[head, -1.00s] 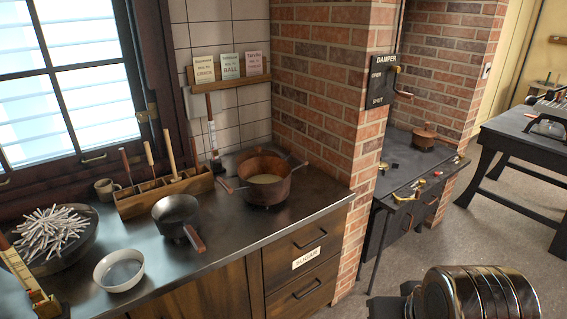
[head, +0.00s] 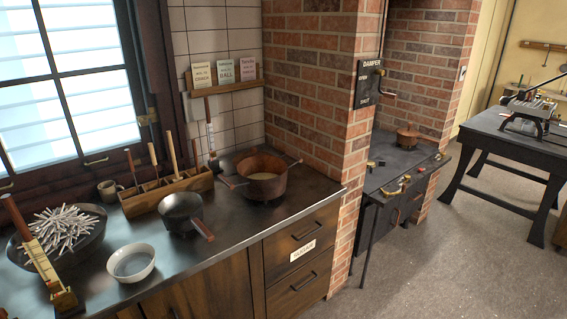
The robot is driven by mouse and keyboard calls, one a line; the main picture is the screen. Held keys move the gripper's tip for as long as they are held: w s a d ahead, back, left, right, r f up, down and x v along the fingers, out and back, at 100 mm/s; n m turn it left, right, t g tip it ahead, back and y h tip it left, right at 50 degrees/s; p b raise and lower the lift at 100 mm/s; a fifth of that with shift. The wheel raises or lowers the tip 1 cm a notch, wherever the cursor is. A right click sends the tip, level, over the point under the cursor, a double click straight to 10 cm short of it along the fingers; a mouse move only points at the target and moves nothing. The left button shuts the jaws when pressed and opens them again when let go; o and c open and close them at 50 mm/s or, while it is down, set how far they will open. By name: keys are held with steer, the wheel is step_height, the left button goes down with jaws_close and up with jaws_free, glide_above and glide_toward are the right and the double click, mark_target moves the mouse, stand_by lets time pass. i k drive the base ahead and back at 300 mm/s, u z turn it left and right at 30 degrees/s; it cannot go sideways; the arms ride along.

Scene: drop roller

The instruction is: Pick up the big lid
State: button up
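No thing in the head view can be named the big lid for certain. A small copper item (head: 408,137) sits at the back of the dark stove top (head: 391,163) in the brick alcove; I cannot tell whether it is a lid or a covered pot. A large copper pot (head: 262,174) stands on the counter, open at the top with pale contents. A dark saucepan (head: 181,212) beside it is also uncovered. My gripper is not in view.
The counter (head: 235,238) also holds a white bowl (head: 131,263), a dark bowl of white sticks (head: 66,228) and a wooden tool rack (head: 165,194). Brass items (head: 394,189) lie at the stove's front. A dark table (head: 495,140) stands right. Grey floor (head: 455,260) between is clear.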

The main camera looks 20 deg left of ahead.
mark_target(253, 151)
steer(key=z, duration=0.3)
steer(key=k, duration=0.45)
steer(key=z, duration=0.1)
steer(key=i, duration=1.6)
steer(key=u, duration=0.75)
steer(key=i, duration=0.75)
steer(key=u, duration=0.8)
steer(key=i, duration=0.55)
steer(key=u, duration=0.7)
steer(key=i, duration=0.45)
steer(key=u, duration=0.25)
